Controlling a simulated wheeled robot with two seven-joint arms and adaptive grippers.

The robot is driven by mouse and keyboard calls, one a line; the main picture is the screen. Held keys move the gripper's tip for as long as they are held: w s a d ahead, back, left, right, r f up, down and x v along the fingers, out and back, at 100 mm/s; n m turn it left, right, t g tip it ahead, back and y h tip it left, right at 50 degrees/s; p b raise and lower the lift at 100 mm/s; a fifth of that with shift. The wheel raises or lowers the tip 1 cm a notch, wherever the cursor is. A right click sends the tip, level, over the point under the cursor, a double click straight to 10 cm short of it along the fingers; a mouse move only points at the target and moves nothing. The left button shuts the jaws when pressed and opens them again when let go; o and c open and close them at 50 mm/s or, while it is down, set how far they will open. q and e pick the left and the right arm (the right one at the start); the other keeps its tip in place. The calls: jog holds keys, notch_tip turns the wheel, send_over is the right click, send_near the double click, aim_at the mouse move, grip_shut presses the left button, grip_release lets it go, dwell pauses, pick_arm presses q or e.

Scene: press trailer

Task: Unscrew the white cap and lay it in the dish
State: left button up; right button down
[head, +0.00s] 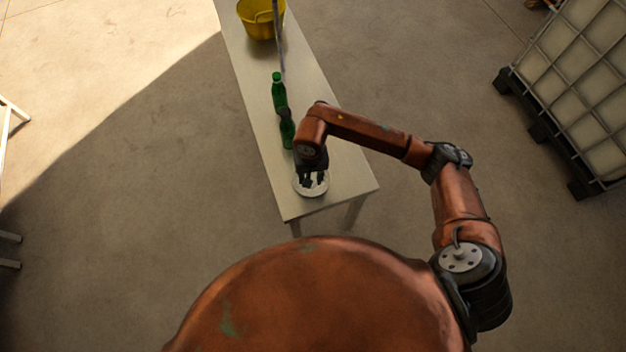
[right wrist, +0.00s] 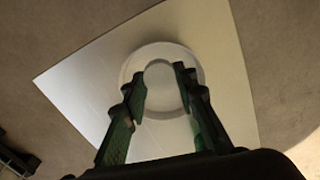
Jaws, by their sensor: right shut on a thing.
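My right gripper (head: 313,180) is over the pale round dish (head: 311,192) near the front end of the narrow table. In the right wrist view its fingers (right wrist: 160,82) are closed on the sides of the round white cap (right wrist: 159,72). The cap is over the dish (right wrist: 130,72); I cannot tell whether it touches it. Green bottles (head: 279,92) stand on the table behind the gripper, the nearer one (head: 287,132) close to my arm. A dark part shows between them. My left gripper is not in view.
The pale table (head: 345,180) is narrow, with bare floor on both sides. A yellow bucket (head: 257,28) stands at its far end, with a thin grey pole (head: 278,45) beside it. A caged white tank (head: 580,85) is at the right.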

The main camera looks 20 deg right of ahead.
jog(key=shift+w+d+f, duration=0.4)
jog(key=shift+w+f, duration=0.1)
jog(key=shift+f, duration=0.3)
jog(key=shift+w+d+f+b, duration=0.15)
jog(key=shift+f+b, duration=0.1)
jog(key=shift+f, duration=0.65)
jog(key=shift+w+d+f+b, duration=0.1)
jog(key=shift+f+b, duration=0.1)
jog(key=shift+f, duration=0.7)
jog(key=shift+f, duration=0.2)
jog(key=c, duration=1.5)
grip_release()
jog(key=shift+c, duration=0.2)
jog(key=shift+r, duration=0.15)
jog(key=shift+r, duration=0.3)
notch_tip(320, 180, up, 12)
jog(key=p, duration=0.2)
jog(key=shift+f, duration=0.2)
